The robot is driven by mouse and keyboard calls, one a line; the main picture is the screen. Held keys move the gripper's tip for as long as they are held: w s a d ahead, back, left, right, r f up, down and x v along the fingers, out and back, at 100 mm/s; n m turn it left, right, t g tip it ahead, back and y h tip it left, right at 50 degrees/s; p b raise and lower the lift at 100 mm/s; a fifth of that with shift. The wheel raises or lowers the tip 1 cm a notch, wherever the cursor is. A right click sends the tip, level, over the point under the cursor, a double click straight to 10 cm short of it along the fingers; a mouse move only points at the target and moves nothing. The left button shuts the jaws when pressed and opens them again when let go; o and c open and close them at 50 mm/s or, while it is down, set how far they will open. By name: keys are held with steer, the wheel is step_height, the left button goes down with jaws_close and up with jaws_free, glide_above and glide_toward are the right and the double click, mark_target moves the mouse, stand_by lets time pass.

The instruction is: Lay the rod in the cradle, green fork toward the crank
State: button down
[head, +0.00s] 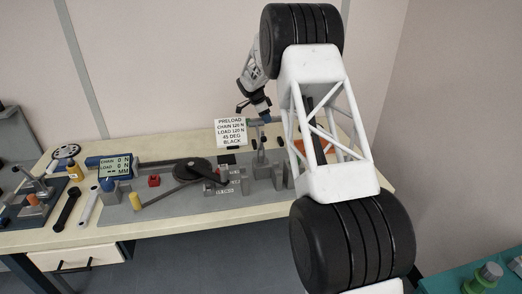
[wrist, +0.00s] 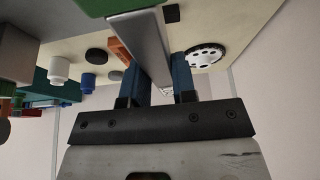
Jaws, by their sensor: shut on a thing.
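My gripper (wrist: 158,82) has its two blue fingers shut on a flat grey bar, which I take to be the rod (wrist: 146,42). A green part (wrist: 95,7), seemingly its green fork end, fills the top edge of the wrist view and is cut off there. In the head view my gripper (head: 263,115) is above the back right of the bench, beside a sign; the rod is too small to make out clearly. The crank (head: 194,170) is a black disc with an arm on the grey base plate. Grey upright blocks (head: 222,186) stand right of it; I cannot tell whether they are the cradle.
The sign (head: 231,132) reads preload, chain and load 120 N, 45 deg, black. A blue readout (head: 113,166) shows 0 N. My arm hides the bench's right part.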

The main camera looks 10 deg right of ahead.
steer(key=s+a+r+n+t, duration=0.1)
steer(key=s+a+r, duration=0.6)
steer(key=s, duration=0.3)
steer(key=s+a+r+n, duration=0.2)
steer(key=s+a+r, duration=0.5)
steer(key=s, duration=0.3)
steer(key=s+d+f+m, duration=0.1)
steer(key=s+f, duration=0.3)
steer(key=s, duration=0.4)
steer(key=s+d+f+m, duration=0.1)
steer(key=s+f, duration=0.3)
steer(key=s, duration=0.5)
steer(key=s+d+f+m+g, duration=0.1)
steer(key=s+f, duration=0.3)
steer(key=s, duration=0.4)
steer(key=shift+s+d+f, duration=0.15)
steer(key=shift+s+d, duration=0.2)
steer(key=shift+d, duration=0.15)
steer(key=shift+w, duration=0.15)
steer(key=w+f, duration=0.1)
steer(key=w, duration=1.4)
steer(key=shift+w+a+f, duration=0.2)
steer(key=shift+w+a, duration=0.15)
steer(key=shift+w, duration=0.05)
steer(key=shift+f, duration=0.15)
steer(key=shift+f, duration=1.6)
